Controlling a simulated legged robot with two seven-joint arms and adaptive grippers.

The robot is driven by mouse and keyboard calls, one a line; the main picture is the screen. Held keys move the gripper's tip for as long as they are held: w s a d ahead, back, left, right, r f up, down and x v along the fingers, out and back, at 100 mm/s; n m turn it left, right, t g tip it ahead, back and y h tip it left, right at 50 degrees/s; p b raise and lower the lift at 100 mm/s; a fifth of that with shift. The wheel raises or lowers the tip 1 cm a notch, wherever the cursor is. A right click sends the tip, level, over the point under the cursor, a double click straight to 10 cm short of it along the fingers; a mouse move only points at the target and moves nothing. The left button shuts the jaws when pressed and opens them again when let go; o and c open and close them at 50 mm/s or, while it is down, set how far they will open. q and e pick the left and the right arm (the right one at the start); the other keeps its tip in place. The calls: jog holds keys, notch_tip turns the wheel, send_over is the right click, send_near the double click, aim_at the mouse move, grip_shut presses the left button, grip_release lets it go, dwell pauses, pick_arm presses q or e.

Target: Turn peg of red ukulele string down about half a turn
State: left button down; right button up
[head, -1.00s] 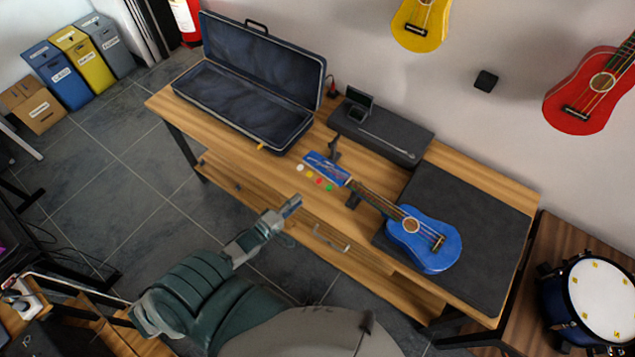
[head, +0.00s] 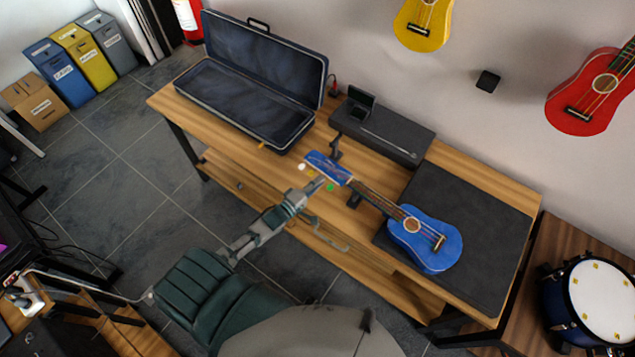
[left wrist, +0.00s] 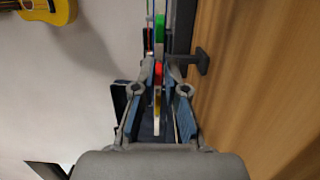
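The blue ukulele (head: 432,250) lies on the workbench, its neck pointing to the upper left toward its blue headstock (head: 328,168). Coloured pegs stick out at the headstock's near side, including the green peg (head: 330,187). In the left wrist view the red peg (left wrist: 158,72) shows between the fingertips, with the green peg (left wrist: 160,30) above and the yellow peg (left wrist: 157,104) below. My left gripper (head: 316,184) is at the pegs and covers some in the head view. Its fingers look narrowly open around the red peg; contact cannot be told. My right gripper is out of view.
A stand (head: 336,150) is beside the headstock. An open case (head: 215,103) and a dark box (head: 405,140) are at the back of the workbench. A dark mat (head: 487,225) lies under the ukulele body. Yellow (head: 422,28) and red (head: 585,105) ukuleles hang on the wall.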

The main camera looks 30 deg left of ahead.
pick_arm(q)
jog(key=shift+m, duration=0.3)
jog(key=m+p, duration=0.2)
jog(key=m, duration=0.6)
jog(key=m+y+p, duration=0.1)
jog(key=m+p, duration=0.2)
jog(key=m, duration=0.6)
jog(key=shift+g, duration=0.3)
jog(key=m+y, duration=0.1)
jog(key=m, duration=0.3)
jog(key=m+b, duration=0.1)
jog(key=m, duration=0.2)
jog(key=shift+d+m, duration=0.1)
jog(key=shift+m, duration=0.3)
jog(key=m+b, duration=0.1)
jog(key=m, duration=0.3)
jog(key=shift+b, duration=0.4)
jog(key=m+t+b, duration=0.1)
jog(key=m+b, duration=0.1)
jog(key=m, duration=0.2)
jog(key=shift+m, duration=0.4)
